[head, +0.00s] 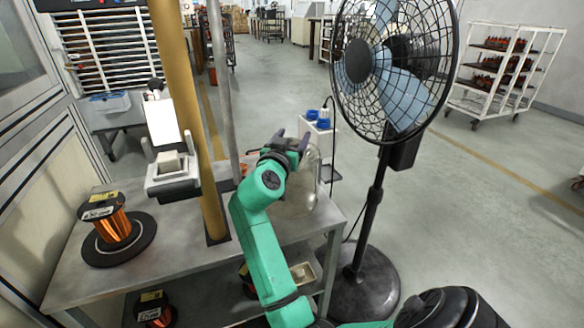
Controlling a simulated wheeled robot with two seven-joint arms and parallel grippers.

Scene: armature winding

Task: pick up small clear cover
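A clear, dome-like cover (308,190) stands on the right end of the grey metal bench, partly hidden behind my green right arm. I cannot tell whether it is the small one. My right gripper (291,139) is at the cover's upper left side, with its dark fingers apart and nothing visible between them. I cannot tell whether it touches the cover. My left gripper is not in view.
The bench (150,240) holds a copper wire spool (115,228) at left and a winding device (172,170) beside a tan post (180,100). A standing fan (390,75) is close to the bench's right. Open floor lies beyond.

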